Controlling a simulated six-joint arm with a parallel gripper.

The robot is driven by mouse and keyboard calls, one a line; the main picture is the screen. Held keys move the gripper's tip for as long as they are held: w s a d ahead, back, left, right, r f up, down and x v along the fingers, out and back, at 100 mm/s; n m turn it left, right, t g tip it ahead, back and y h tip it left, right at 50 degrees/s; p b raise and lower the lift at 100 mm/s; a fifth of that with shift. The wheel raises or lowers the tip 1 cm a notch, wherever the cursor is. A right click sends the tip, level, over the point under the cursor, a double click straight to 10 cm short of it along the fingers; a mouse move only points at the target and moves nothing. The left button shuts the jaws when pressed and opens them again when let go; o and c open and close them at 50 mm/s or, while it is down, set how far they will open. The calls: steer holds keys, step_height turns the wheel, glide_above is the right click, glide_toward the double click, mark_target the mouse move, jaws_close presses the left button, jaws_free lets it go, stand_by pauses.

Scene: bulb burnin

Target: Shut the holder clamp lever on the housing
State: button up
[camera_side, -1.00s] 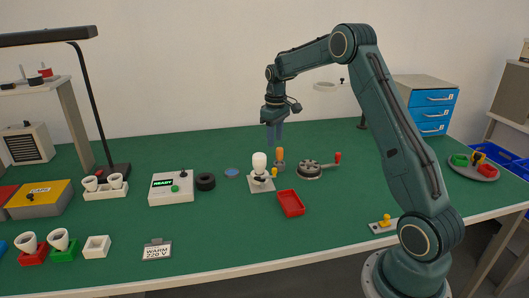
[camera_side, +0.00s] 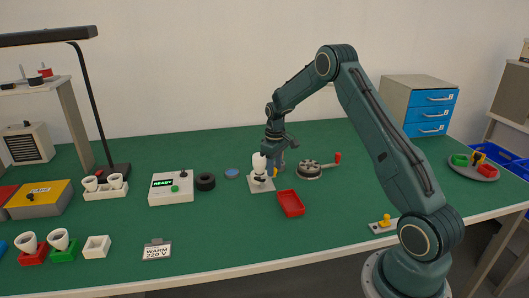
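A white bulb-shaped piece (camera_side: 259,162) stands upright in a small holder on a pale square base (camera_side: 262,186) near the middle of the green table. A small yellow lever (camera_side: 275,173) shows at the holder's right side; whether it is open or shut is too small to tell. My gripper (camera_side: 276,168) points down close by the right side of the white piece, near the lever. I cannot tell whether it touches either. Its fingers are small and partly merge with the things around them, so their opening does not show clearly.
A red tray (camera_side: 291,204) lies just in front of the holder. A round grey device with a red-knobbed crank (camera_side: 310,171) stands to the right. A black ring (camera_side: 205,181) and a white box reading READY (camera_side: 171,189) are to the left.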

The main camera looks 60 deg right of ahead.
steer(key=shift+c, duration=0.2)
jaws_close()
steer(key=shift+s+a+m, duration=0.1)
steer(key=shift+m, duration=0.2)
steer(key=m, duration=0.1)
steer(key=a+m, duration=0.1)
steer(key=m, duration=0.1)
steer(key=s+m, duration=0.1)
steer(key=m, duration=0.1)
steer(key=shift+a, duration=0.3)
steer(key=m, duration=0.1)
steer(key=a+m, duration=0.1)
steer(key=m, duration=0.1)
steer(key=shift+a+m, duration=0.15)
steer(key=shift+m, duration=0.15)
steer(key=shift+a+m, duration=0.3)
steer(key=shift+m, duration=0.4)
steer(key=shift+a+m, duration=0.25)
steer(key=shift+m, duration=0.45)
steer(key=shift+w, duration=0.1)
